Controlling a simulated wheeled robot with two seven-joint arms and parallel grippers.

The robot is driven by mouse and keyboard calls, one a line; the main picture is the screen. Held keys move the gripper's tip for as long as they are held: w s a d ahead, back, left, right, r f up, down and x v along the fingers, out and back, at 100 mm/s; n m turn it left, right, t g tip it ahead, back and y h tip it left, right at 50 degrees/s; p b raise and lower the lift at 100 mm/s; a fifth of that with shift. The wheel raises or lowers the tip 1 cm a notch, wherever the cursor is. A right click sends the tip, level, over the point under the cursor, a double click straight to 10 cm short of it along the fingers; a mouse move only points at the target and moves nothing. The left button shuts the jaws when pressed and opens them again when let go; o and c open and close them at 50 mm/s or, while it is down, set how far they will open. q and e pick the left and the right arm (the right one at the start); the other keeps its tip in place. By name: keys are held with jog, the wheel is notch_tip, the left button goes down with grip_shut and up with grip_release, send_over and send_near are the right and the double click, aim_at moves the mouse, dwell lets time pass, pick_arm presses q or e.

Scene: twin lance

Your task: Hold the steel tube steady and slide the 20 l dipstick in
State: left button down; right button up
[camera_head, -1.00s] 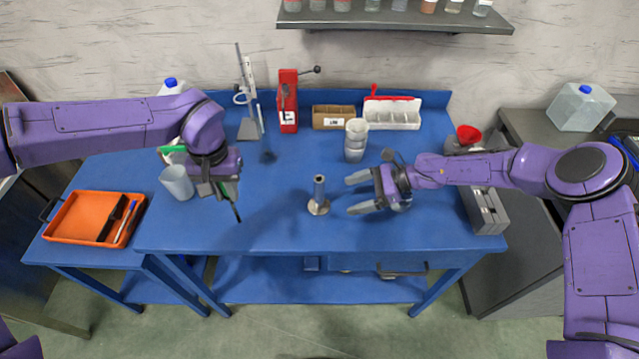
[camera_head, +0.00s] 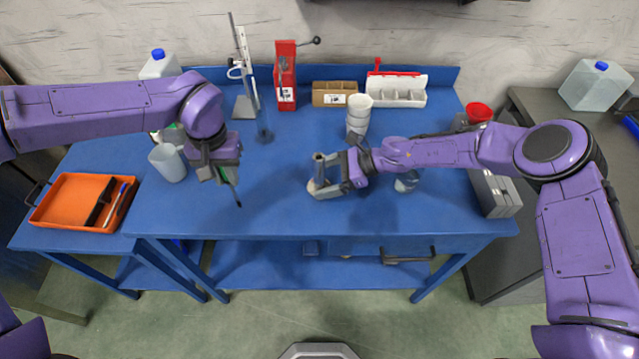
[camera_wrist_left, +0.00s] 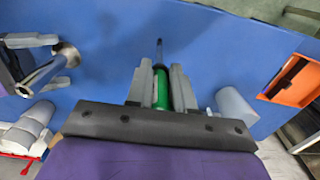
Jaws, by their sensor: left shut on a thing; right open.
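The steel tube (camera_head: 319,164) stands upright on its round base near the middle of the blue table. My right gripper (camera_head: 325,173) is open, with its fingers on either side of the tube; I cannot tell whether they touch it. The tube and the right fingers also show at the left of the left wrist view (camera_wrist_left: 47,71). My left gripper (camera_wrist_left: 161,85) is shut on the green handle of the dipstick (camera_wrist_left: 162,92). In the head view the dipstick's dark end (camera_head: 238,201) points down and tilted, above the table and apart from the tube, to its left.
A stack of white cups (camera_head: 358,110) stands behind the tube. A grey mug (camera_head: 169,163) is left of my left gripper. A stand (camera_head: 245,100), a red press (camera_head: 286,78) and boxes (camera_head: 334,88) line the back. An orange tray (camera_head: 70,198) is at left. The table's front middle is clear.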

pick_arm(q)
jog(key=shift+f, duration=0.2)
pick_arm(e)
jog(key=shift+a+f, duration=0.1)
jog(key=shift+a, duration=0.2)
jog(key=c, duration=1.4)
